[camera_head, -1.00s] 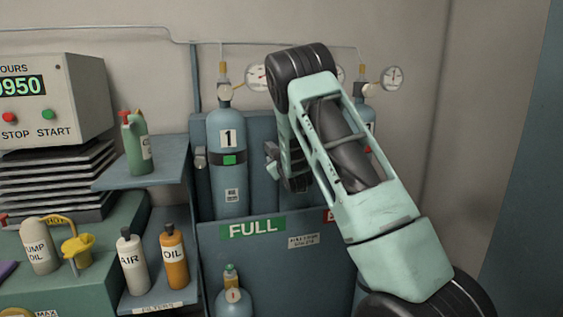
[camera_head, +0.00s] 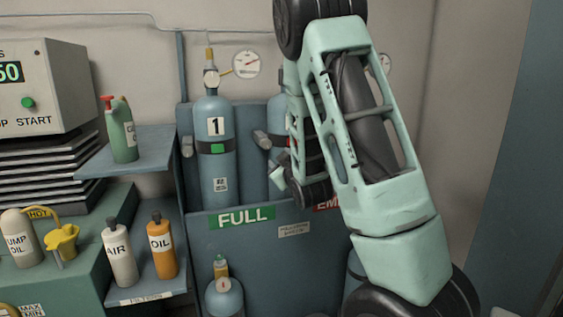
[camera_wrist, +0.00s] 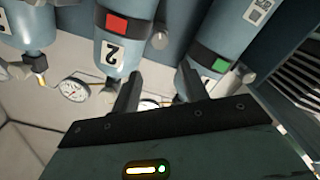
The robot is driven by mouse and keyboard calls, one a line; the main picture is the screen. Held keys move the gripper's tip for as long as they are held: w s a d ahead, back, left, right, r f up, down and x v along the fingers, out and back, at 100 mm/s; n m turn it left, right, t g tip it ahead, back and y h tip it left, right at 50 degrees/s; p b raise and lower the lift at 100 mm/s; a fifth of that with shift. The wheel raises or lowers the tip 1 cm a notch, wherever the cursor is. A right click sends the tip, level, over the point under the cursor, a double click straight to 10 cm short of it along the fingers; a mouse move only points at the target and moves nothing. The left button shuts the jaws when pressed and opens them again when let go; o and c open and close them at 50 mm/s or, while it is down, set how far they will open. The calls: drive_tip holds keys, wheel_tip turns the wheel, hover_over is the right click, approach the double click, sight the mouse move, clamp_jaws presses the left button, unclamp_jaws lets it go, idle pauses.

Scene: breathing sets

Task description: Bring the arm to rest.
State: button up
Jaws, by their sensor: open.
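My arm (camera_head: 385,165) stands in the right half of the head view, bent at a dark joint by the top edge. Its far section hangs down in front of the cylinder rack, and my gripper (camera_head: 279,181) shows small and partly hidden there. In the wrist view my gripper (camera_wrist: 158,72) has its two dark fingers apart, with nothing held between them. The cylinder marked 2 (camera_wrist: 118,45), with a red tag, and a green-tagged cylinder (camera_wrist: 215,40) lie beyond the fingers. I cannot tell whether the fingers touch anything.
Cylinder 1 (camera_head: 214,165) stands in the rack (camera_head: 255,245) marked FULL. Gauges (camera_head: 246,64) hang on the wall. A small cylinder (camera_head: 224,298) stands low in front. A shelf (camera_head: 140,150) and bottles (camera_head: 161,248) are at left. A blue-grey panel (camera_head: 520,170) stands right.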

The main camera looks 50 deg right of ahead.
idle(0.8)
drive_tip(key=w+a+f+g+y+p, duration=0.1)
drive_tip(key=w+a+g+y+p, duration=0.25)
drive_tip(key=a, duration=0.95)
drive_tip(key=s+a+n+g+y+p, duration=0.15)
drive_tip(key=s+a+y, duration=0.25)
drive_tip(key=a, duration=0.7)
drive_tip(key=s+a+n+g+y+p, duration=0.1)
drive_tip(key=s+a+n+g+y, duration=0.15)
drive_tip(key=a, duration=0.95)
drive_tip(key=s+a+r+n+g+p, duration=0.1)
drive_tip(key=s+a+g, duration=0.3)
drive_tip(key=s, duration=0.7)
drive_tip(key=s+a+r+n+g+p, duration=0.2)
drive_tip(key=s+a+g, duration=0.2)
drive_tip(key=s, duration=0.8)
drive_tip(key=shift+s+a+p, duration=0.15)
drive_tip(key=shift+a+p, duration=0.25)
drive_tip(key=shift+a, duration=0.7)
drive_tip(key=shift+d, duration=0.15)
